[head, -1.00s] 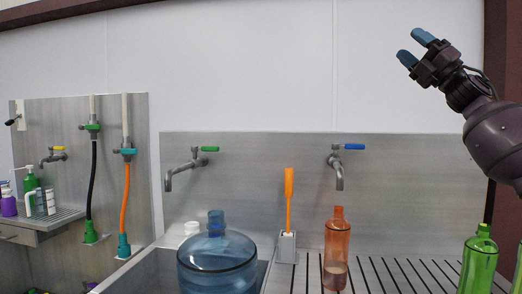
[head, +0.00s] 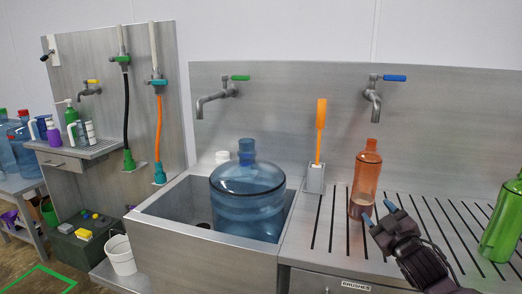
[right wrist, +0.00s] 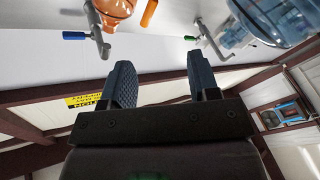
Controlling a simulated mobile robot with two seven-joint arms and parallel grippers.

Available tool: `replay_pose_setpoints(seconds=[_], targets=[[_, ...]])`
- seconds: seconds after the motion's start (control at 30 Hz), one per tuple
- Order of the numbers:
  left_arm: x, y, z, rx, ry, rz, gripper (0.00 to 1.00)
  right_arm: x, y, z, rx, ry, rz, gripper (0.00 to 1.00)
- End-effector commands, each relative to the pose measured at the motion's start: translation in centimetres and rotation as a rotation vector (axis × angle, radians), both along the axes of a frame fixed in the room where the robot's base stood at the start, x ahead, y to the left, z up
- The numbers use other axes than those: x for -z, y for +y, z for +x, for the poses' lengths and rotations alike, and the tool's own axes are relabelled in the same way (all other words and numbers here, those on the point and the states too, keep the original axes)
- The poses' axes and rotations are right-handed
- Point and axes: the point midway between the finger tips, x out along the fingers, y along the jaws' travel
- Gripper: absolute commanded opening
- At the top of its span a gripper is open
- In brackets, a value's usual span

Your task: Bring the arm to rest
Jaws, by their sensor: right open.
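My right gripper (head: 379,216) is in the lower right of the head view, over the slotted drainboard (head: 330,235). Its blue-tipped fingers are apart with nothing between them. In the right wrist view the two fingers (right wrist: 162,88) also stand apart and empty. An orange bottle (head: 364,180) stands upright on the drainboard just behind the gripper in the head view; I cannot tell whether they touch. A large blue jug (head: 246,200) stands in the steel sink (head: 160,215). My left gripper is not in view.
A green bottle (head: 503,225) stands at the right edge. An orange-handled brush (head: 321,130) sits in a grey holder (head: 315,178). Taps with a green handle (head: 240,78) and a blue handle (head: 394,78) jut from the backsplash. A white bucket (head: 120,255) is left of the sink.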

Motion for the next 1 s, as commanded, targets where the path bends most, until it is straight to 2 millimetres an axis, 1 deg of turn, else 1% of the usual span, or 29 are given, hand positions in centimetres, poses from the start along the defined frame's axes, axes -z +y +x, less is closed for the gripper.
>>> replay_pose_setpoints(seconds=[0.03,0.1,0.17,0.2,0.27,0.3,0.37,0.4,0.57,0.7,0.8,0.9,1.0], targets=[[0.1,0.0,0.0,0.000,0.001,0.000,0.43,2.9,0.5,-1.7,0.002,0.056,0.041,0.55],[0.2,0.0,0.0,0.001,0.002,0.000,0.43,6.1,1.0,-4.0,0.008,0.124,0.092,0.55],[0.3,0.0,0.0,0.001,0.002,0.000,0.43,8.6,1.5,-6.1,0.014,0.178,0.134,0.55],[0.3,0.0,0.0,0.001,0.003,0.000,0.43,10.2,1.8,-7.6,0.018,0.213,0.159,0.55],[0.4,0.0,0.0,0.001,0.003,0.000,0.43,12.5,2.2,-9.7,0.027,0.261,0.197,0.55],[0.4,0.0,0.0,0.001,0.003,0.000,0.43,13.9,2.4,-11.2,0.033,0.292,0.222,0.55],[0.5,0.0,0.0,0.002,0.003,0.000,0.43,15.8,2.7,-13.5,0.044,0.332,0.260,0.55],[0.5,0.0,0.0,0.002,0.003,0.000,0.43,17.1,2.9,-15.0,0.053,0.360,0.283,0.55],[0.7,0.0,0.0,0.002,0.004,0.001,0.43,21.8,3.3,-21.2,0.104,0.466,0.366,0.55],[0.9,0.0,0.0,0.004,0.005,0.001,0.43,26.1,3.2,-26.9,0.171,0.573,0.422,0.55],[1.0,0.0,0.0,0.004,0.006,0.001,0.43,28.7,2.9,-30.7,0.219,0.646,0.449,0.55],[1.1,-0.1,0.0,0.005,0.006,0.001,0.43,30.5,2.7,-33.7,0.256,0.700,0.463,0.55],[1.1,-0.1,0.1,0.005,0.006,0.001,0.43,31.5,2.4,-35.6,0.277,0.734,0.465,0.55]])
